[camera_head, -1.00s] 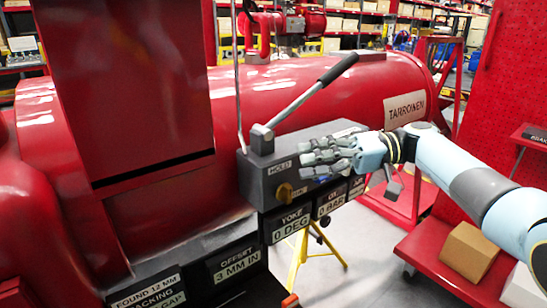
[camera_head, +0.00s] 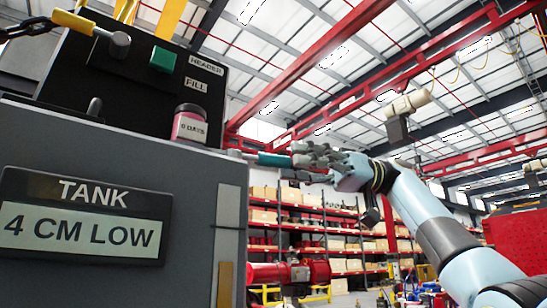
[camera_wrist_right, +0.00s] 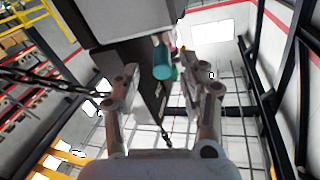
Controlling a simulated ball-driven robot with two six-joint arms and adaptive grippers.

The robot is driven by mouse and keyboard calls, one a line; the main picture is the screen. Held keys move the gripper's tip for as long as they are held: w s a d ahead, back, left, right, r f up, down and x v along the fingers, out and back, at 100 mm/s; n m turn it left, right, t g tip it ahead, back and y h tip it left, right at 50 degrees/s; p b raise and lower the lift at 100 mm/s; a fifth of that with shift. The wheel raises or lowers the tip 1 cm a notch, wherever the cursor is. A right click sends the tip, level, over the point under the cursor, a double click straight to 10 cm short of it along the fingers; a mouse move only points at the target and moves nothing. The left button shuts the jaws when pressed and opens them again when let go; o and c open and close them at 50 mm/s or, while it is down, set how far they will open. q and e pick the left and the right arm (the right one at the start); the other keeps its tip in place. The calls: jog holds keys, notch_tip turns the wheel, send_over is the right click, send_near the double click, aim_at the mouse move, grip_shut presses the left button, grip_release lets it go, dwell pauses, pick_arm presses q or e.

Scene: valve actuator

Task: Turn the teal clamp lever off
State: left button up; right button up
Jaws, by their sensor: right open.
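The teal clamp lever (camera_head: 273,159) sticks out from the right side of the grey tank box (camera_head: 120,135) in the head view, roughly level. My right gripper (camera_head: 308,156) is at the lever's free right end. In the right wrist view the round teal end (camera_wrist_right: 162,64) shows between the two spread fingers of my right gripper (camera_wrist_right: 156,84). The gripper is open; whether a finger touches the lever I cannot tell. The lever's mount on the box is mostly hidden in the head view. My left gripper is not in view.
A TANK sign (camera_head: 85,215) reads 4 CM LOW on the box front. A pink jar (camera_head: 189,124), a teal block (camera_head: 162,59) and a yellow-handled lever (camera_head: 85,22) are on top. Shelves (camera_head: 330,230) stand far behind. Open space lies right of the box.

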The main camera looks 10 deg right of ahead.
aim_at(289, 164)
jog(key=a, duration=0.3)
jog(key=a+p, duration=0.1)
jog(key=shift+s+a, duration=0.4)
jog(key=shift+c, duration=0.3)
grip_shut()
